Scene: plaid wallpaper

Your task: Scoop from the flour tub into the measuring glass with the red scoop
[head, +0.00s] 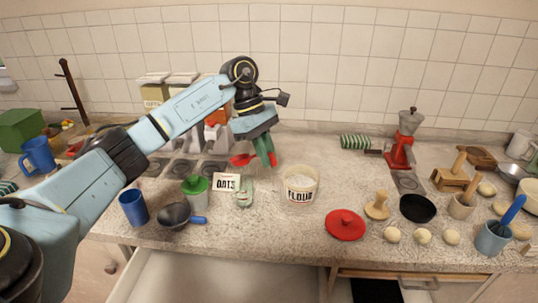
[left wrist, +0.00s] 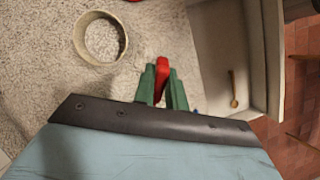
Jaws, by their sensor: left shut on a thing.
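My left gripper (head: 268,156) is shut on the red scoop (head: 243,160), held above the counter behind and left of the flour tub. The left wrist view shows red scoop plastic (left wrist: 161,66) between the green fingers (left wrist: 163,88); the scoop's contents are not visible. The cream flour tub (head: 300,197), labelled FLOUR, stands open with pale contents. Its round rim also shows in the left wrist view (left wrist: 79,38). A small clear, greenish vessel (head: 244,194), which looks like the measuring glass, stands left of the tub beside the OATS card. My right gripper is not visible.
A red lid (head: 345,225) lies right of the tub. A green-topped cup (head: 195,187), dark pan (head: 174,216) and blue cup (head: 134,208) stand left. An open drawer (head: 215,278) juts out below the counter. Dough balls, a black bowl (head: 418,208) and a red grinder (head: 400,150) are right.

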